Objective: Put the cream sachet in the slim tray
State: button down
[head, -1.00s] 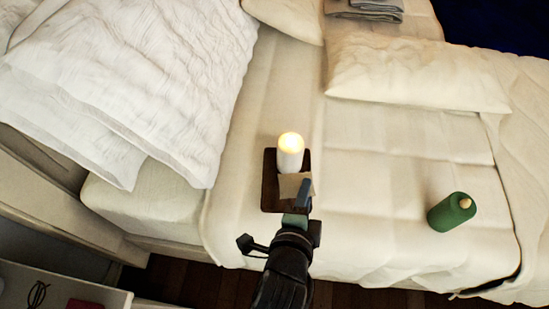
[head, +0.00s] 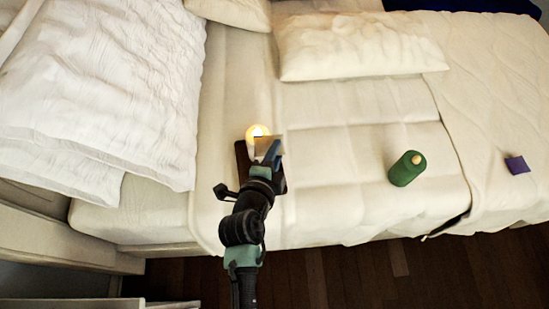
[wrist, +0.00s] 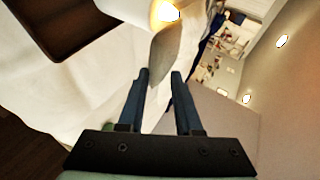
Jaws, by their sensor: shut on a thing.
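The cream sachet (head: 264,147) is held at the tip of my gripper (head: 272,155), in front of the lower part of a glowing white candle in the head view. In the wrist view the sachet (wrist: 169,55) shows nearly edge-on between the blue fingertips (wrist: 160,75). The slim tray (head: 241,158) is dark brown and lies on the bed, partly hidden behind my gripper and the sachet. A corner of the tray (wrist: 60,28) shows at the upper left of the wrist view. The sachet looks raised above it.
The lit white candle (head: 257,131) stands at the tray, close behind the sachet; its base is hidden. White pillows (head: 105,85) fill the left. Bedding between tray and bottle is clear.

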notch_tip(320, 180, down, 3)
jog(key=shift+f, duration=0.1)
jog(key=shift+f+b, duration=0.35)
jog(key=shift+b, duration=0.45)
jog(key=c, duration=0.6)
grip_release()
jog(key=shift+r, duration=0.1)
jog(key=shift+o, duration=0.2)
jog(key=v, duration=1.2)
jog(key=shift+r, duration=0.3)
